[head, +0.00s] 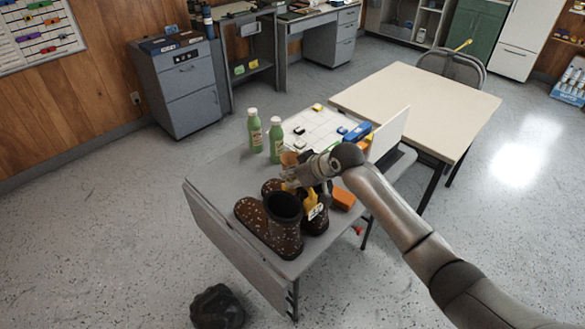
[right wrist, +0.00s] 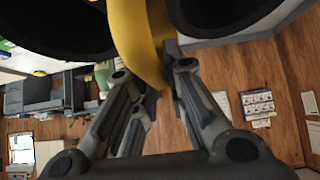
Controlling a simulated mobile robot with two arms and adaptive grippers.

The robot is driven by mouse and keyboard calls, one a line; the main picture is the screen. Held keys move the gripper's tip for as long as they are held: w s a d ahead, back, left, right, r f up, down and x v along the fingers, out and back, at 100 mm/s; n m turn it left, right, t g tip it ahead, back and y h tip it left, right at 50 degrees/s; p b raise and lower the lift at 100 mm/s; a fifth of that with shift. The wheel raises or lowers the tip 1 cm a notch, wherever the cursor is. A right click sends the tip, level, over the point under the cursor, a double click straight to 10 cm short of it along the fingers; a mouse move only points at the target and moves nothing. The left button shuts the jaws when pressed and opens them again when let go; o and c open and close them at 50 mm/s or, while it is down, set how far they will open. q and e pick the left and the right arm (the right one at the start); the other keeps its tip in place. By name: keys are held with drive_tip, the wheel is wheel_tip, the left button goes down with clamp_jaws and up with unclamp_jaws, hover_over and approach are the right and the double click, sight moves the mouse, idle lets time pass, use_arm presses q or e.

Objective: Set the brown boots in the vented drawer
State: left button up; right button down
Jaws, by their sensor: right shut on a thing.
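The brown boots (head: 284,222) with pale dots stand upright, side by side, on the grey folding table, near its front edge. A yellow strap (head: 311,204) with a white tag joins them. My right gripper (head: 303,186) is above the boots and shut on the strap. In the right wrist view the strap (right wrist: 138,40) runs down between my fingers (right wrist: 155,95), with the dark boots (right wrist: 215,12) on both sides. My arm and gripper partly hide the rear boot. I cannot tell which drawer is the vented one. My left gripper is not in view.
Two green bottles (head: 255,130), a white board (head: 312,125), a laptop (head: 388,136) and an orange block (head: 343,199) share the grey table (head: 222,178). A grey drawer cabinet (head: 192,102) stands by the wall. A black bag (head: 217,307) lies on the floor. Floor at left is clear.

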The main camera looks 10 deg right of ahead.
drive_tip(key=shift+a+r, duration=0.1)
drive_tip(key=c, duration=1.7)
unclamp_jaws()
drive_tip(key=shift+f, duration=0.2)
drive_tip(key=shift+o, duration=1.1)
drive_tip(key=shift+s, duration=0.1)
drive_tip(key=shift+r, duration=0.2)
